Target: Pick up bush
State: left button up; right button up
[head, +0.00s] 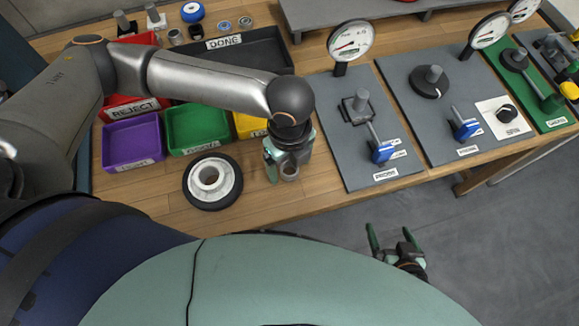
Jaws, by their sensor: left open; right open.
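A small grey metal ring that looks like the bush (289,173) stands on the wooden table, right of the black-rimmed wheel. My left gripper (285,163) points down right at it, fingers apart. The ring shows at the fingertips, partly hidden by the gripper; I cannot tell whether they touch it. My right gripper (393,240) is open and empty, low in front of the table edge over the floor.
The wheel (233,185) lies just left of the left gripper. Purple (133,142), green (197,128) and yellow bins stand behind it, with a red reject bin and a black done tray (262,52). A grey fixture plate (345,172) with a dial gauge lies to the right.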

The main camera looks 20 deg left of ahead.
pick_arm(q)
grip_shut()
dwell(0.6)
